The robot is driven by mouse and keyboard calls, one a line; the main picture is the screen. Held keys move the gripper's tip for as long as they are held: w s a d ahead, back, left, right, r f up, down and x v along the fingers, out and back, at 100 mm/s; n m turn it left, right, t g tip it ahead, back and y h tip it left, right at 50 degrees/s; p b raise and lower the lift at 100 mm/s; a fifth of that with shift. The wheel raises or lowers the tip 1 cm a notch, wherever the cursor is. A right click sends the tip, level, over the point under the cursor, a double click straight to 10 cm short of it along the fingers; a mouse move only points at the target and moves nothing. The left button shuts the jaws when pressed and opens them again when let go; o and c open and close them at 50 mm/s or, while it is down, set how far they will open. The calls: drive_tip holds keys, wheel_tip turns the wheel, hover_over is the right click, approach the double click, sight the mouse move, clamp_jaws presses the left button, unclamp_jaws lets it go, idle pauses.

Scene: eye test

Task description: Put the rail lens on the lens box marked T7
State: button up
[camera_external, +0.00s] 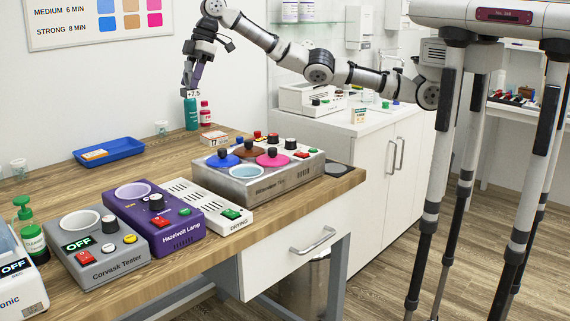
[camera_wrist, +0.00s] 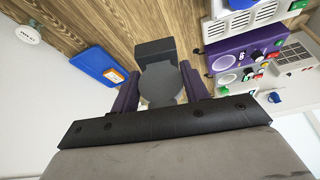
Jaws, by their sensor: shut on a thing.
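My gripper (camera_external: 192,87) is above the back of the wooden desk, pointing down. Its purple fingers also show in the wrist view (camera_wrist: 160,92), shut on a grey round lens with a dark block-like end (camera_wrist: 155,50). In the external view this held piece (camera_external: 194,94) bears a white "+7.5" label and appears just over the teal bottle; contact cannot be told. A small white and orange box (camera_external: 214,139) lies on the desk right of the bottles; its mark reads like "17" or "T7". Another small box (camera_external: 359,115) stands on the white cabinet, its mark too small to read.
A teal bottle (camera_external: 192,117) and a red bottle (camera_external: 205,114) stand at the back. A blue tray (camera_external: 125,147) holds a card. A Hazelvolt Lamp (camera_external: 180,240), a Corvask Tester (camera_external: 110,262), a drying unit (camera_external: 208,205) and a blender unit (camera_external: 265,187) crowd the front.

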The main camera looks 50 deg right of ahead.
drive_tip(key=w+d+r+m+t+b, duration=0.1)
drive_tip(key=w+d, duration=0.5)
drive_tip(key=d, duration=0.2)
drive_tip(key=w+d+r+m+b, duration=0.1)
drive_tip(key=w+d, duration=0.5)
drive_tip(key=d, duration=0.2)
hover_over(216, 134)
wheel_tip(216, 134, down, 15)
drive_tip(key=shift+w+d+f+p, duration=0.15)
drive_tip(key=shift+f+p, duration=0.55)
drive_tip(key=shift+f, duration=1.5)
drive_tip(key=shift+f, duration=0.2)
drive_tip(key=o, duration=1.1)
drive_tip(key=shift+c, duration=0.2)
drive_tip(key=shift+r+h, duration=0.15)
drive_tip(key=shift+h, duration=0.15)
